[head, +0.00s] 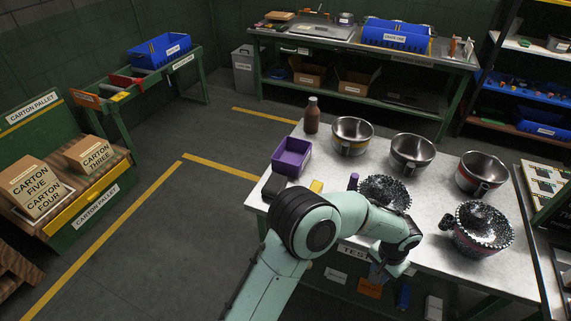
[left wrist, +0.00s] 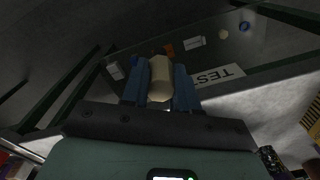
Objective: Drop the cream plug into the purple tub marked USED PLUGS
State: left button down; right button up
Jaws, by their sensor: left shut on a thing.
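The cream plug (left wrist: 160,78) is clasped between the blue fingers of my left gripper (left wrist: 159,88) in the left wrist view. In the head view my left gripper (head: 379,272) hangs by the front edge of the bench, over the TEST label; the plug cannot be made out there. The purple tub (head: 292,157) stands on the back left of the bench, up and left of the gripper and beyond my arm. Its inside looks empty from here, and no marking on it can be read. My right gripper is not in view.
Several steel pots, such as this one (head: 352,136), stand on the bench (head: 333,165), two with dark beaded heaps. A brown bottle (head: 312,115) stands behind the tub.

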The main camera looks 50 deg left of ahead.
aim_at(292, 156)
jog(key=u, duration=1.35)
jog(key=i+l+u, duration=0.15)
jog(key=u, duration=0.55)
jog(key=i+l, duration=0.1)
jog(key=l, duration=0.15)
jog(key=j, duration=0.35)
jog(key=i+j, duration=0.15)
jog(key=j, duration=0.15)
jog(key=j+z, duration=0.15)
jog(key=j, duration=0.25)
jog(key=i+j+z, duration=0.15)
jog(key=j, duration=0.3)
